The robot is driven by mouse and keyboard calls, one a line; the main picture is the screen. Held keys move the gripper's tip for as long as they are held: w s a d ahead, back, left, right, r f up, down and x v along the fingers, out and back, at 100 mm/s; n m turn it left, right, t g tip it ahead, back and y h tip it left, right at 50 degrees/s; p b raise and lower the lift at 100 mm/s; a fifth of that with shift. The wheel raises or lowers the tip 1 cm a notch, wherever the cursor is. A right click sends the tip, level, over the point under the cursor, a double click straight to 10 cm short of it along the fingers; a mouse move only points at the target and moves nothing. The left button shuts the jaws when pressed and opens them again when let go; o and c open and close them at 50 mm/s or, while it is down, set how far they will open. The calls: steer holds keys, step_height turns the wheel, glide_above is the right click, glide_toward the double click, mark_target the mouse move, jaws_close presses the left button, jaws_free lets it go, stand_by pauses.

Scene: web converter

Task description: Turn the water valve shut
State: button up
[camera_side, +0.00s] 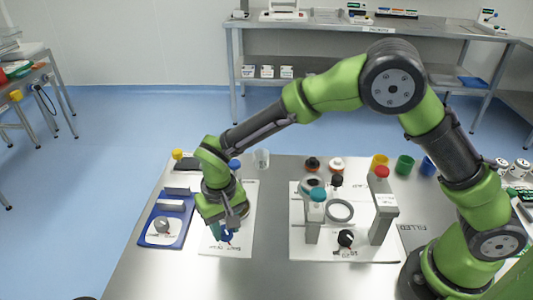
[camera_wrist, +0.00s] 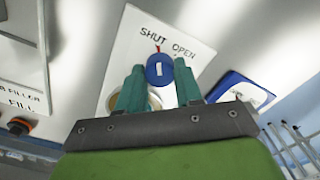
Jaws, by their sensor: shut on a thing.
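The water valve's round blue knob (camera_wrist: 160,70), with a white bar on top, sits on a white panel (camera_wrist: 133,45) printed "SHUT" and "OPEN". A small red mark shows by the knob near "SHUT". My gripper (camera_wrist: 159,66) has its two teal fingers on either side of the knob, shut on it. The white bar points up roughly toward the red mark. A brownish round part behind the fingers is partly hidden. In the side view my gripper (camera_side: 228,230) points down at the white panel (camera_side: 245,205), largely covering the blue knob.
A blue-edged plate (camera_side: 149,232) with a dial stands left of the panel. To the right, a white board (camera_side: 375,250) bears grey posts, a ring and a black knob. Coloured cups (camera_side: 404,165) stand at the back right. The table front is clear.

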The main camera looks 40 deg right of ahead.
mark_target(225, 230)
steer(key=shift+n, duration=0.9)
steer(key=o, duration=1)
steer(key=shift+o, duration=0.2)
step_height(225, 230, up, 17)
